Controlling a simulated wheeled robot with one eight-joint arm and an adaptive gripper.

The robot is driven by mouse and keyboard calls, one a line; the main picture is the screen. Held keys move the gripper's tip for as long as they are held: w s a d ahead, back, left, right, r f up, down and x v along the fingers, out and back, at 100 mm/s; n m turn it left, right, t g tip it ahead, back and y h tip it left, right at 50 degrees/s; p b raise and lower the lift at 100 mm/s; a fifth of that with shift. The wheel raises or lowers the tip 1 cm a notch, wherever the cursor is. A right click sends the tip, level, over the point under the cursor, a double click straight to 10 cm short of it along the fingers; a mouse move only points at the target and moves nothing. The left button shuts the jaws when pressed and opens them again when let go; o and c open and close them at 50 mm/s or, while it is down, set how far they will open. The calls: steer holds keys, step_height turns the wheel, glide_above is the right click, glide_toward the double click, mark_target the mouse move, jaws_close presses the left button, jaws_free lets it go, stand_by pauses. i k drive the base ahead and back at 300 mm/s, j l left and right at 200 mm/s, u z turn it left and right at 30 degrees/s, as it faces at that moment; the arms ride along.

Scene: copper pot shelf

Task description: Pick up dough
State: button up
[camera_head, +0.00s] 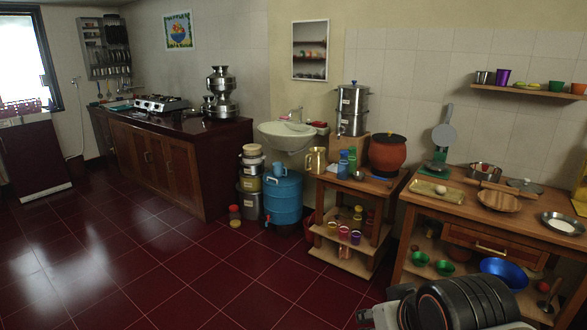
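A small pale ball that looks like the dough (441,190) sits on a shallow brass-coloured tray (422,187). The tray lies at the left end of the wooden table (480,215) on the right. Part of my arm shows at the bottom right, in front of the table and well apart from the ball. My gripper's fingertips do not show, so I cannot see whether it is open or shut.
The table also holds a steel pot (484,172), a round wooden board (499,201), a rolling pin (496,187) and a plate of white powder (563,224). A lower wooden stand (347,185) with a clay pot (388,155) adjoins it. The red tiled floor at left is clear.

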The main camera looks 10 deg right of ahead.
mark_target(439, 190)
steer(key=i+z, duration=0.25)
steer(key=i, duration=0.25)
steer(key=i+j+z, duration=0.25)
steer(key=i, duration=0.2)
steer(key=i+j+z, duration=0.25)
steer(key=i, duration=0.2)
steer(key=i+j+z, duration=1.05)
steer(key=j, duration=0.15)
steer(key=i+j+z, duration=0.25)
steer(key=j, duration=0.15)
steer(key=i+j+z, duration=0.1)
steer(key=j+z, duration=0.15)
steer(key=j, duration=0.2)
steer(key=u, duration=0.2)
steer(key=k+j, duration=0.05)
